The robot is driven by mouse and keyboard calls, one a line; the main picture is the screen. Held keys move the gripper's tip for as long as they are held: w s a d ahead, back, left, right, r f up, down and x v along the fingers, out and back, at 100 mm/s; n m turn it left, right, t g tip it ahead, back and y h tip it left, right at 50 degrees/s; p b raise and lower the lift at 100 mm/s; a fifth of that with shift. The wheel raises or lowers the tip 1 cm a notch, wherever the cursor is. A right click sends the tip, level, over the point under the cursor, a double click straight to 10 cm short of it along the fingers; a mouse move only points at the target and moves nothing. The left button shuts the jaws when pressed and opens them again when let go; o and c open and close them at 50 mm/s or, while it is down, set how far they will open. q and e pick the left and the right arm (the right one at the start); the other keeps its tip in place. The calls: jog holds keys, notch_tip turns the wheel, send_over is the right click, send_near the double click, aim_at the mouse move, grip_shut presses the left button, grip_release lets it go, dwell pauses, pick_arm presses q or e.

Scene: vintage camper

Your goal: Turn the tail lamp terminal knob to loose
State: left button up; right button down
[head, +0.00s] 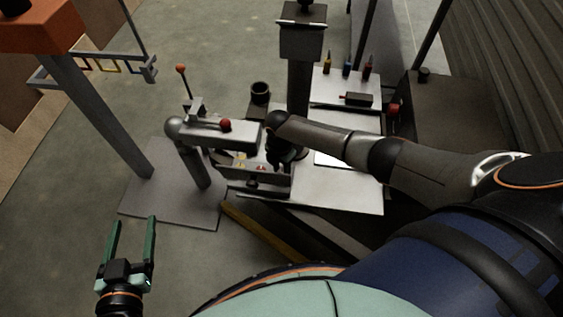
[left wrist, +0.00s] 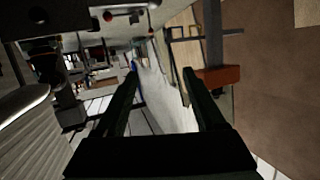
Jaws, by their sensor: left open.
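My left gripper (head: 133,221) is open and empty at the lower left of the head view, above the floor and well apart from the fixtures. Its two fingers also show in the left wrist view (left wrist: 161,70), with nothing between them. My right arm reaches in from the right. Its dark gripper (head: 283,152) is at the right side of a small grey unit with yellow labels (head: 243,161). A small dark knob-like part (head: 252,182) shows low on this unit. I cannot tell whether it is the tail lamp terminal knob, or whether the right gripper touches anything.
A grey post-mounted arm with a red ball (head: 225,125) stands left of the unit. A lever with an orange ball (head: 180,69) rises behind it. A white tray (head: 345,88) holds small coloured bottles. A yellow bar (head: 262,231) lies in front.

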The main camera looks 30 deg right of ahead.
aim_at(280, 171)
jog(key=c, duration=0.5)
grip_release()
jog(key=shift+a, duration=0.1)
jog(key=shift+r, duration=0.2)
notch_tip(280, 171, up, 5)
jog(key=shift+w+f+p, duration=0.1)
jog(key=shift+p, duration=1.15)
pick_arm(q)
jog(key=s+f+n+g+p, duration=0.1)
jog(key=s+f+g+p, duration=0.1)
jog(key=s+f+g, duration=0.3)
notch_tip(280, 171, down, 3)
jog(key=shift+s+d+f+y, duration=0.1)
jog(key=shift+s+d+y, duration=0.3)
jog(key=shift+s, duration=0.3)
pick_arm(e)
notch_tip(280, 171, up, 7)
jog(key=shift+w+r, duration=0.15)
